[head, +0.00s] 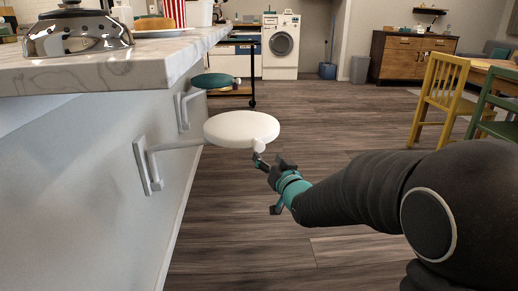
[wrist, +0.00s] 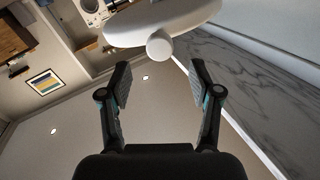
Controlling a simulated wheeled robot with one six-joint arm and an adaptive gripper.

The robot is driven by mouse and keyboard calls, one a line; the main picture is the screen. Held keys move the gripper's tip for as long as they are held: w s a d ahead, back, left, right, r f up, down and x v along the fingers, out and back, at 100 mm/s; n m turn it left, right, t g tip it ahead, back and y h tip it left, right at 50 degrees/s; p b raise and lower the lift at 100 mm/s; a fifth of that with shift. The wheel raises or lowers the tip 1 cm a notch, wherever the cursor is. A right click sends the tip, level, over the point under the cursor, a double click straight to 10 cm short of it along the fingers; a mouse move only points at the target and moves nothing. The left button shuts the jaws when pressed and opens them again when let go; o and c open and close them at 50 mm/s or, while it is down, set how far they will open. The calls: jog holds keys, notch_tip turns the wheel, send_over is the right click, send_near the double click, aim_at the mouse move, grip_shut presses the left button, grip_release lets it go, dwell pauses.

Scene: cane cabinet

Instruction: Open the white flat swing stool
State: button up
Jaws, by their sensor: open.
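The white flat swing stool has a round flat seat (head: 236,127), held out from the counter's side by a horizontal white arm on a wall bracket (head: 148,165). A short white round knob or hub (head: 265,138) sits under the seat's near right edge. My gripper (head: 260,160) is just below and in front of that edge. In the wrist view, the open fingers of my gripper (wrist: 160,67) stand on either side of the line to the knob (wrist: 160,46), which is just beyond the fingertips. Nothing is between the fingers. The seat (wrist: 165,18) fills the top of that view.
A marble-topped counter (head: 120,68) runs along the left. A second stool with a green seat (head: 214,80) is on the counter's side farther back. Yellow (head: 440,92) and green chairs stand at a table on the right. The wooden floor (head: 330,110) between is clear.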

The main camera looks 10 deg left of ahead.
aim_at(260, 149)
jog(key=x, duration=0.8)
grip_shut()
